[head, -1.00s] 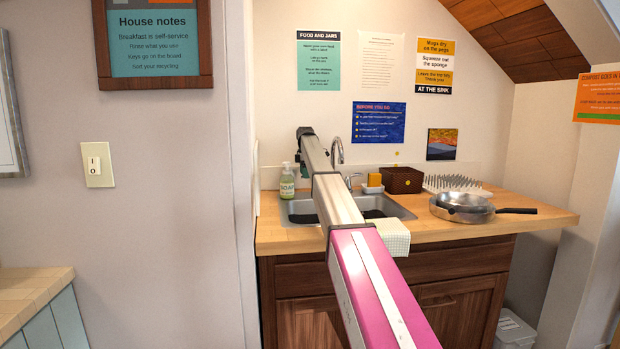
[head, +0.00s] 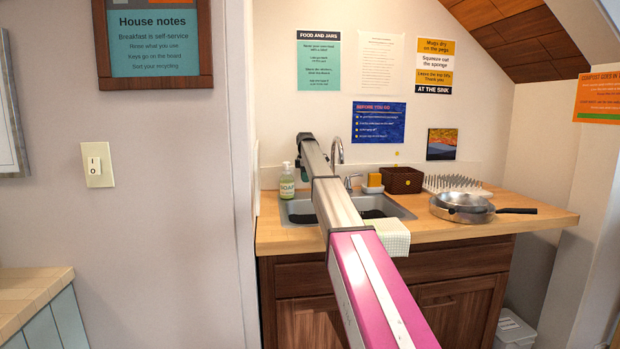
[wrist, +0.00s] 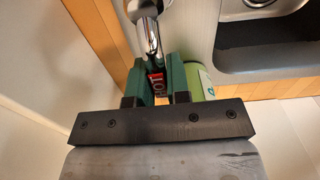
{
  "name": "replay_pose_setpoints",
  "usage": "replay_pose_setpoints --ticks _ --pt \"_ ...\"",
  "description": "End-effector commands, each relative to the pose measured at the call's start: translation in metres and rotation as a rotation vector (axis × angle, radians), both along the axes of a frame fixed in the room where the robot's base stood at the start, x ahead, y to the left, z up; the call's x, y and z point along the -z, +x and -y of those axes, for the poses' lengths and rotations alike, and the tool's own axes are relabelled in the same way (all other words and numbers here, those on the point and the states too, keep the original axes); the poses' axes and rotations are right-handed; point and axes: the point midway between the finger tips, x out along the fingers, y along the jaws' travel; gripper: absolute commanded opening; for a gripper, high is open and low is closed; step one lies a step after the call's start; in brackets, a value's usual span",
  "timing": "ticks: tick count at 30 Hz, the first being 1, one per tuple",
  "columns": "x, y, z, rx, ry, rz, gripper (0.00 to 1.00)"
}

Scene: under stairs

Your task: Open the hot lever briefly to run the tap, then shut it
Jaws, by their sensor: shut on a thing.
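The hot lever (wrist: 155,86) shows in the wrist view as a small piece with a red HOT label. It sits between the green fingers of my gripper (wrist: 157,79), which are shut on it. The chrome tap (wrist: 145,22) rises just beyond the fingers. In the head view the tap's curved spout (head: 338,148) shows behind my arm, over the sink (head: 402,209). My arm hides the hot lever and most of my gripper there. I cannot see any water running.
A green soap bottle (head: 287,182) stands left of the tap and close beside my fingers. A cloth (head: 392,238) hangs over the front edge.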

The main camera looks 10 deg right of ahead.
Motion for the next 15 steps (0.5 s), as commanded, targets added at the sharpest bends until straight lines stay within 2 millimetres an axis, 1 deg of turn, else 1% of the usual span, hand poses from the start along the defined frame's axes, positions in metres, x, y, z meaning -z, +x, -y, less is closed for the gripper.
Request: replay_pose_setpoints --ticks 15 --pt "0.000 -0.029 0.011 -0.537 -0.003 0.001 0.00"
